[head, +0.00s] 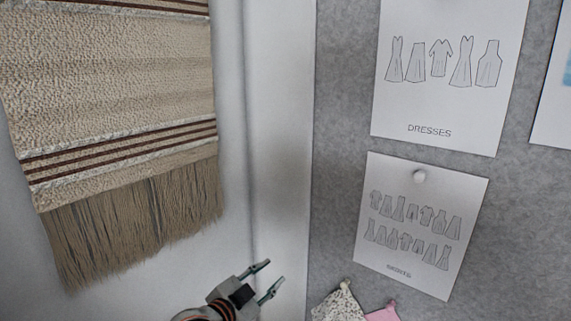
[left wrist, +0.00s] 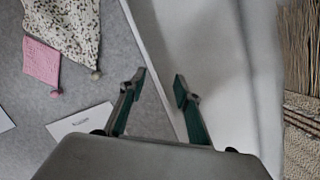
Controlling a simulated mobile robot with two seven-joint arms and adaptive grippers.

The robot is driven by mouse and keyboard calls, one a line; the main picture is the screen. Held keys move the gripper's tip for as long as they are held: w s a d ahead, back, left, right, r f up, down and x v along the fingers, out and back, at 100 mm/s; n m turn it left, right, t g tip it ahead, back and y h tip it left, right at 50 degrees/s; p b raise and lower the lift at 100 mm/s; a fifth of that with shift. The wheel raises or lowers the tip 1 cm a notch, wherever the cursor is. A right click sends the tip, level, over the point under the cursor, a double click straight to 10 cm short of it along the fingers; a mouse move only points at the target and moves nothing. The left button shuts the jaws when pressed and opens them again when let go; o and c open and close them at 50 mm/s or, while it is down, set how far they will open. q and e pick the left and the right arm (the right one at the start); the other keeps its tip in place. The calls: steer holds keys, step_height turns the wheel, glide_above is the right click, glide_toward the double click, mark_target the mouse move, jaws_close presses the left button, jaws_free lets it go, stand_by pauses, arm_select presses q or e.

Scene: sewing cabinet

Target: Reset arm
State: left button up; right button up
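My left gripper (head: 265,280) is at the bottom middle of the head view, in front of the pale wall strip beside the grey board. Its two fingers are apart with nothing between them. In the left wrist view the same gripper (left wrist: 160,82) shows both fingers spread, with only bare wall and the board's edge behind the gap. Most of my left arm is below the head view. My right gripper is in neither view.
A fringed woven hanging (head: 120,110) covers the wall at left. The grey board (head: 335,130) carries a dresses sheet (head: 450,70), a second pinned sheet (head: 420,225), a speckled fabric swatch (head: 340,305) and a pink swatch (head: 383,313). The pale strip between is bare.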

arm_select(q)
steer(key=s+a+f+n+g+y, duration=0.1)
steer(key=s+a+f+n+y, duration=0.2)
steer(key=s+f, duration=0.4)
steer(key=s+a+f+n, duration=0.2)
steer(key=s+a+f, duration=0.35)
steer(key=f, duration=0.45)
steer(key=s+a+f+n+g+y, duration=0.1)
steer(key=s+a+f, duration=0.2)
steer(key=s, duration=0.6)
steer(key=s+a+f+n+y, duration=0.1)
steer(key=s+a+f+n, duration=0.1)
steer(key=s+a+f, duration=0.2)
steer(key=s+f, duration=0.3)
steer(key=s, duration=0.1)
steer(key=shift+s+a+g, duration=0.15)
steer(key=shift+s+g, duration=0.2)
steer(key=shift+g, duration=0.05)
